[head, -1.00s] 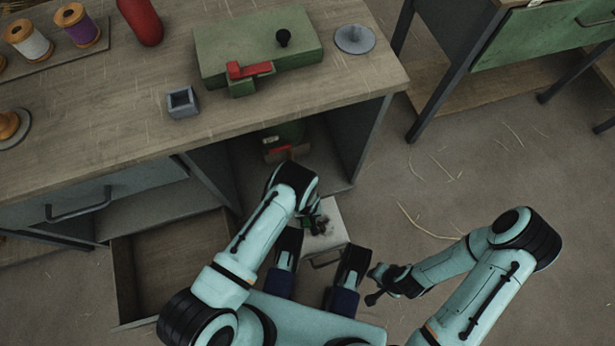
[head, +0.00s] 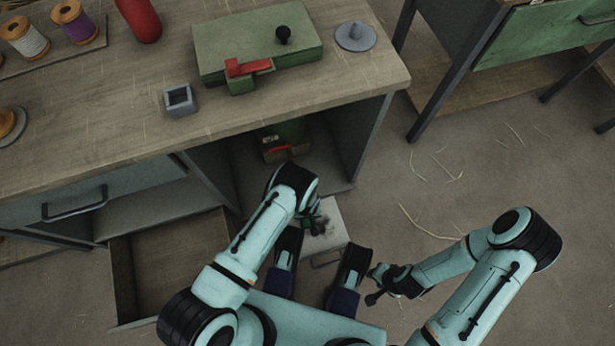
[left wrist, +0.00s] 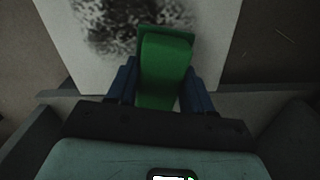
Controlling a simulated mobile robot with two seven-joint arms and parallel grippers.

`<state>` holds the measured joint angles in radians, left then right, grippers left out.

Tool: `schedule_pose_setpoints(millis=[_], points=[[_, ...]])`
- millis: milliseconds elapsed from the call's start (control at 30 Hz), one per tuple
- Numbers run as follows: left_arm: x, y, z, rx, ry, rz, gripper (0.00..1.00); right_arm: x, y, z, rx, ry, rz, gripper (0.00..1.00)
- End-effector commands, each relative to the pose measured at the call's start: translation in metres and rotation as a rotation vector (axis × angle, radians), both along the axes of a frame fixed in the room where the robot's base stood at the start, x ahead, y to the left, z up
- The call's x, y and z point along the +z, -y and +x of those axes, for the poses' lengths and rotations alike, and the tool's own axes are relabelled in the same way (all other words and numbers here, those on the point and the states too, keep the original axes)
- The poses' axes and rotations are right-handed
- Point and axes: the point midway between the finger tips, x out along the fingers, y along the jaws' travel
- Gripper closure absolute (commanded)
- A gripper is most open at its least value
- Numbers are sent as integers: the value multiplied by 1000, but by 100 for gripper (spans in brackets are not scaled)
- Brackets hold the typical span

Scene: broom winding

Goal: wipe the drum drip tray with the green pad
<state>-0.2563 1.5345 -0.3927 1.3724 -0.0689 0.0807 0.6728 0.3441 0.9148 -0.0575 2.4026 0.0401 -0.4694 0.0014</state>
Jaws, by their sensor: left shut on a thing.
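The drip tray (head: 332,237) is a pale, flat tray on the floor in front of the bench's open bay, with a dark smudge on it. In the left wrist view the tray (left wrist: 215,25) fills the upper middle, and the dark speckled stain (left wrist: 115,25) lies just beyond the pad. The green pad (left wrist: 165,68) is held between the fingers of my left gripper (left wrist: 160,92), which is shut on it, over the tray. Whether the pad touches the tray I cannot tell. My right gripper (head: 380,285) is right of the tray, away from it; its jaw opening is unclear.
The workbench (head: 120,130) stands above and behind the tray. An open drawer (head: 175,265) is at lower left. A green box with a red part (head: 285,145) sits inside the bay. The floor (head: 400,200) to the right is clear apart from straw bits.

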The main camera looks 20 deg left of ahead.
Motion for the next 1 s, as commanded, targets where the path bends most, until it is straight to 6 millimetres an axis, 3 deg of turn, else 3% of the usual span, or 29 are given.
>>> schedule_pose_setpoints(millis=[533, 1000], points=[[-7, 1, -2, -1, 0, 0, 78, -4, 0, 1, 0, 0, 0, 62], [-4, 20, -29, -1, 0, 0, 78, 8, 0, -2, 0, 0, 0, 62]])
